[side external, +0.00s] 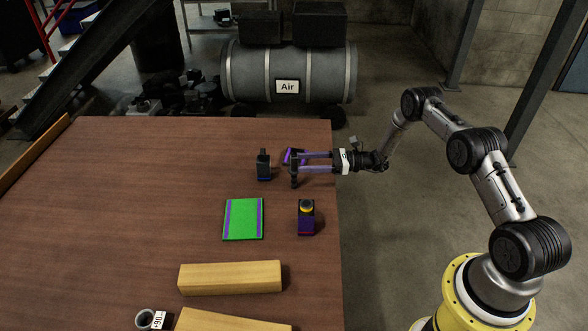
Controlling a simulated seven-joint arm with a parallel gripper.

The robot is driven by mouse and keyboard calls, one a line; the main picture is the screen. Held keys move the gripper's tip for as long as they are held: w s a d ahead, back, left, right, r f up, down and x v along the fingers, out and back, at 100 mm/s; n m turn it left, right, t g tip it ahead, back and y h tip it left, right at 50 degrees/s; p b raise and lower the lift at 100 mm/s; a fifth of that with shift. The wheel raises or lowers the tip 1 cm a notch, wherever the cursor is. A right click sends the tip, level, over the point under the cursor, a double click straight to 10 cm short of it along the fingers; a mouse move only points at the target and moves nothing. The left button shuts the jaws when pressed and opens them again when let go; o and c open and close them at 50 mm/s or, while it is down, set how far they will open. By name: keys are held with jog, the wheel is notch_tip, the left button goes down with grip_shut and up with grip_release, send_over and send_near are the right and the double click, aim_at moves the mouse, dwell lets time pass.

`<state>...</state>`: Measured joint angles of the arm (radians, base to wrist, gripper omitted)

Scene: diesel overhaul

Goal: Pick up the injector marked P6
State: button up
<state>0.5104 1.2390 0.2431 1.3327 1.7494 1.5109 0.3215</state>
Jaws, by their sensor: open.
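My gripper (301,162) reaches in from the right, low over the right part of the table, its two long purple-grey fingers apart and pointing left. A slim dark upright piece (294,176) stands at the fingertips; it looks like an injector, but I can read no P6 mark on it. I cannot tell whether it is between the fingers or just beyond them. A dark block-like piece with a blue base (263,165) stands just left of it.
A purple-edged piece (290,154) lies behind the fingers. In front are a green pad (243,219), a dark yellow-topped block (306,224) and wooden blocks (230,278). The table's (110,210) left is clear.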

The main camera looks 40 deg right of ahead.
aim_at(294, 169)
jog(key=shift+x, duration=2)
grip_shut()
